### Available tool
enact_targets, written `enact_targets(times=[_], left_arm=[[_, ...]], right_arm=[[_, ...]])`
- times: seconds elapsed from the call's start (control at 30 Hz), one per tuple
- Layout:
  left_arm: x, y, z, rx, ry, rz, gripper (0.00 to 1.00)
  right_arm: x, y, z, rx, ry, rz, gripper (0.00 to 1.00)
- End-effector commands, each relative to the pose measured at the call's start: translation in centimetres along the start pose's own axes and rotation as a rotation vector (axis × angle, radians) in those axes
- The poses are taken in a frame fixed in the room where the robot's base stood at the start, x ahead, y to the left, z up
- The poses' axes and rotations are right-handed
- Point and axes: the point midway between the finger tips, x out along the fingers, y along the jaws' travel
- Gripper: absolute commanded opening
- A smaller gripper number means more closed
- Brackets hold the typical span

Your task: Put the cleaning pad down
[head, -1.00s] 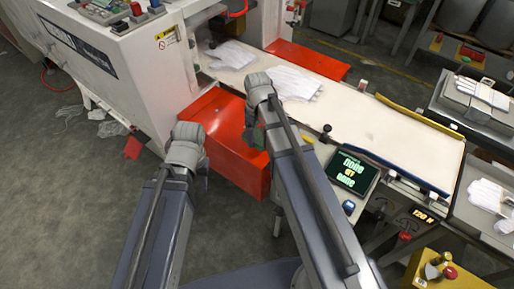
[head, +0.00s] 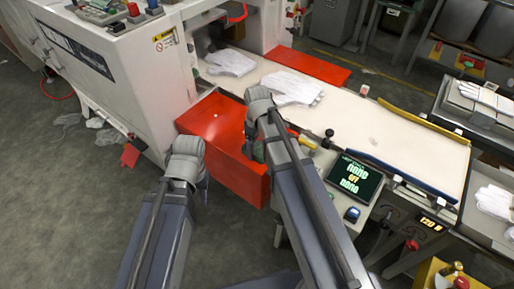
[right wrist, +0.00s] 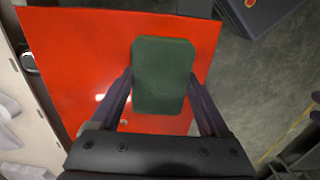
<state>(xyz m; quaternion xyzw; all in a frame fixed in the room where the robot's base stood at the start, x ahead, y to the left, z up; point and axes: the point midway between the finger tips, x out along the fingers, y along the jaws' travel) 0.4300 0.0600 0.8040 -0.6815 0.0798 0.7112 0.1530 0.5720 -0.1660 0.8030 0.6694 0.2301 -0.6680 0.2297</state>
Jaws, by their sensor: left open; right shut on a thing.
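The green cleaning pad (right wrist: 163,76) stands out in the right wrist view, between the two fingers of my right gripper (right wrist: 163,92). The gripper is shut on it, and the pad is over a red panel (right wrist: 65,60). Whether the pad touches the panel I cannot tell. In the head view the pad (head: 258,151) is mostly hidden behind my right wrist, above the red cover (head: 215,120) beside the conveyor. My left gripper (head: 203,176) is open at the left edge of that cover, its fingers mostly hidden by my wrist.
White gloves (head: 292,88) lie on the pale conveyor belt (head: 395,125). A large white machine (head: 130,75) stands at the left. A control box with a lit display (head: 354,178) is right of my right arm. Open floor (head: 60,210) lies at the lower left.

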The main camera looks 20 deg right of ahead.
Motion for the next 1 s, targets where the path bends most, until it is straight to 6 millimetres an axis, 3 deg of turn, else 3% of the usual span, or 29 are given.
enact_targets(times=[0.03,0.2,0.67,1.0], left_arm=[[0.1,0.0,0.0,0.000,0.000,0.000,0.41],[0.1,0.0,0.0,0.000,0.000,0.000,0.41],[-0.8,-0.1,0.1,0.000,0.000,0.000,0.41],[-4.9,-0.5,0.3,0.000,0.000,0.000,0.41]], right_arm=[[0.1,0.0,0.0,0.000,0.000,0.000,0.81],[0.1,0.0,0.0,0.000,0.000,0.000,1.00],[-0.8,0.0,0.0,0.000,0.000,0.000,1.00],[-4.9,0.0,0.0,0.000,0.000,0.000,1.00]])
